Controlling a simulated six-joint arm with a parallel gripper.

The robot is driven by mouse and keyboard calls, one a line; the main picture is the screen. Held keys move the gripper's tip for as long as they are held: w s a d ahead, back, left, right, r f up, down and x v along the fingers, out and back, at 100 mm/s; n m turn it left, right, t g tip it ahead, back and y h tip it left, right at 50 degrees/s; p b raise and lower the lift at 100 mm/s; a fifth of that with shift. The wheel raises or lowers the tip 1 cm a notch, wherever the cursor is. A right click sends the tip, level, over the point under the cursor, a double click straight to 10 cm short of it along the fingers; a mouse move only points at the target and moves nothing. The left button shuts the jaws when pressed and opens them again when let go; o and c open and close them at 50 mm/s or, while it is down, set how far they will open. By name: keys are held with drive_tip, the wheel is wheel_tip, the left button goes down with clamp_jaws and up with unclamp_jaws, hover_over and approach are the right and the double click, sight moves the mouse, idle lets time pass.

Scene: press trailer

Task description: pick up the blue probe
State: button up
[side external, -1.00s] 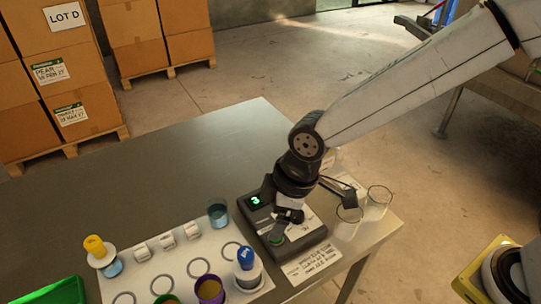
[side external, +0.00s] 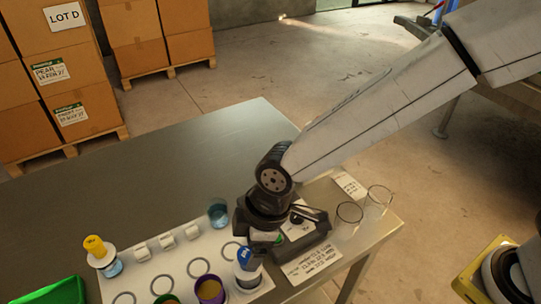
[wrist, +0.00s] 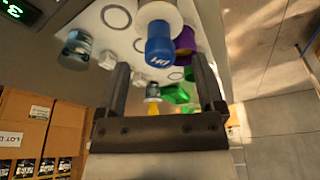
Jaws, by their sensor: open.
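The blue probe (side external: 246,258) has a blue cap with white lettering. It stands upright in a pale holder (side external: 248,279) at the right end of the white board. In the wrist view the blue cap (wrist: 160,50) lies between the lines of my two fingers, just ahead of the tips. My gripper (side external: 256,240) is open and empty, close above the probe, and partly hides its top in the side view. In the wrist view the fingers of my gripper (wrist: 160,72) are spread wide on either side. I cannot tell whether they touch the probe.
A yellow-capped probe (side external: 95,246) stands at the board's left end. A purple-rimmed cup (side external: 209,290) is left of the blue probe. A blue glass (side external: 218,212) is behind. The meter (side external: 305,235) and two clear glasses (side external: 378,200) are to the right. The back-left table (side external: 150,180) is clear.

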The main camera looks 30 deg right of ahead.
sight(246, 253)
drive_tip(key=shift+f, duration=0.1)
drive_tip(key=shift+x, duration=2.55)
drive_tip(key=shift+w+a, duration=0.1)
drive_tip(key=shift+a, duration=0.1)
clamp_jaws()
